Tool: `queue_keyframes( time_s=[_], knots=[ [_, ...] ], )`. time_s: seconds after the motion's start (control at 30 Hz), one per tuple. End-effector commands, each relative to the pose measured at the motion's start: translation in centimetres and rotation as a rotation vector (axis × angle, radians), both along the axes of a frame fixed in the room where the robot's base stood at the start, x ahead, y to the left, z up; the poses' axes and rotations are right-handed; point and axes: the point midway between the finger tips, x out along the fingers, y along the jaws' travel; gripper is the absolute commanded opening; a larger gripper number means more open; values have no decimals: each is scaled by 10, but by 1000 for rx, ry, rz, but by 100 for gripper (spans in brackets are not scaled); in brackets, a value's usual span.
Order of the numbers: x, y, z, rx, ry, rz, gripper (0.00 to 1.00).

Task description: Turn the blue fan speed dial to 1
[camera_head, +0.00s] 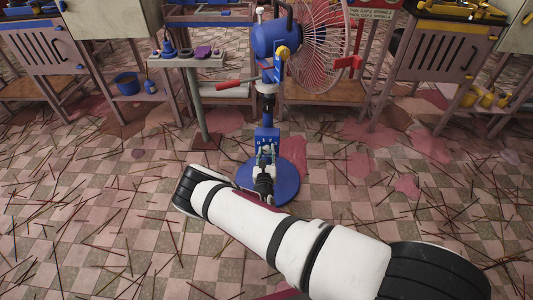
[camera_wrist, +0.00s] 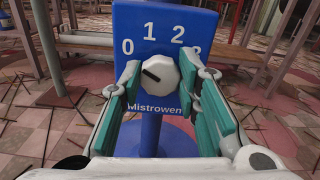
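The blue fan (camera_head: 275,38) stands on a round blue base (camera_head: 290,188). Its blue control panel (camera_head: 267,135) is low on the pole, and in the wrist view the panel (camera_wrist: 165,27) shows 0, 1, 2 and a partly covered 3. The speed dial (camera_wrist: 161,76) is a white knob on this panel, with its dark mark pointing left and slightly up, on the 0 side. My gripper (camera_wrist: 160,84) is open, with one teal-padded finger on each side of the knob and gaps visible between. In the head view my gripper (camera_head: 266,158) is in front of the panel.
A small side table (camera_head: 188,61) with several small items stands left of the fan. Workbenches (camera_head: 48,45) line the back, with a blue bucket (camera_head: 126,83) at left. Thin incense sticks litter the tiled floor.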

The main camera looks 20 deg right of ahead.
Motion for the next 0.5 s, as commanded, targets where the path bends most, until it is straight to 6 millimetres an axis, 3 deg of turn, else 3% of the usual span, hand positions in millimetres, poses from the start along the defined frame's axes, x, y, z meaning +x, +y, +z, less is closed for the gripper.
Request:
queue_keyframes(
  time_s=[0.5],
  knots=[
    [-1,-1,1,124,-39,0,2]
  ],
)
